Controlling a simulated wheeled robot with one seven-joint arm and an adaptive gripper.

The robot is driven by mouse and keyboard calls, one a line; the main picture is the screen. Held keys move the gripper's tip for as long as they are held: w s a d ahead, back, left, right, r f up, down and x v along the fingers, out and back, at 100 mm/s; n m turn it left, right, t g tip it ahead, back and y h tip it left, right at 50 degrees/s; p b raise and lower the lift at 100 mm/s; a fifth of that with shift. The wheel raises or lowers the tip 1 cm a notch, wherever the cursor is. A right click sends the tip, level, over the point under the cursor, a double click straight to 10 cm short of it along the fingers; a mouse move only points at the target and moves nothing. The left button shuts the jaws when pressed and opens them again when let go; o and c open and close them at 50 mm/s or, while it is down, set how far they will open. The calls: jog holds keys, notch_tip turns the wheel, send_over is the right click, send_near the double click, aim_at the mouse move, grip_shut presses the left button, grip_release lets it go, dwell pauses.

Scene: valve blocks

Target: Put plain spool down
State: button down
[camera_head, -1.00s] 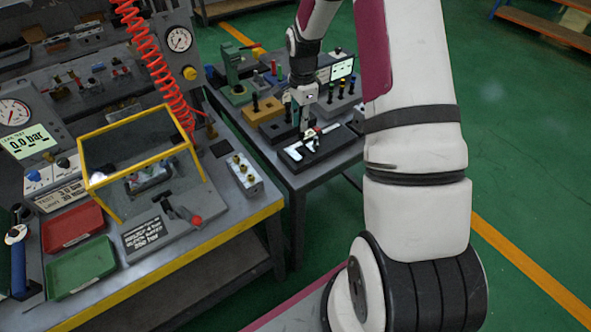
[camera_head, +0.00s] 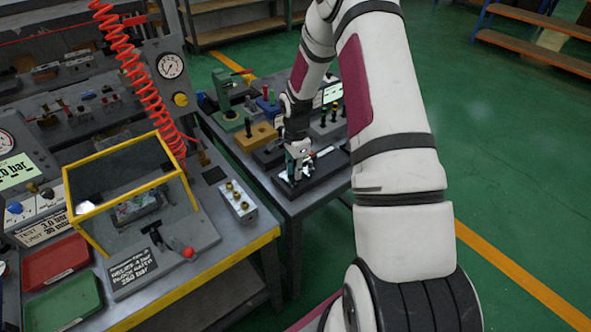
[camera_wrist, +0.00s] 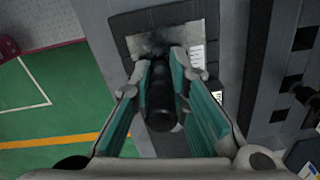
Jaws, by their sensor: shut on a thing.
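My gripper (camera_wrist: 163,105) is shut on the plain spool (camera_wrist: 160,115), a dark cylinder seen nearly end-on between the two teal-lined fingers in the wrist view. In the head view my gripper (camera_head: 297,170) is low over the dark tray (camera_head: 325,172) at the front of the far table, and the spool is too small to make out. In the wrist view a pale plate on the tray (camera_wrist: 205,30) lies beyond the fingertips. I cannot tell whether the spool touches it.
Several blocks with upright pegs stand behind the tray, including a yellow block (camera_head: 256,136) and a green press (camera_head: 227,100). The near bench holds a yellow-framed guard (camera_head: 72,190), a block with brass fittings (camera_head: 237,201), a red tray (camera_head: 56,262) and a green tray (camera_head: 64,302).

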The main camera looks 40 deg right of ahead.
jog(key=shift+f, duration=0.1)
jog(key=c, duration=2)
grip_release()
jog(key=shift+f, duration=0.1)
jog(key=o, duration=0.4)
jog(key=shift+o, duration=0.2)
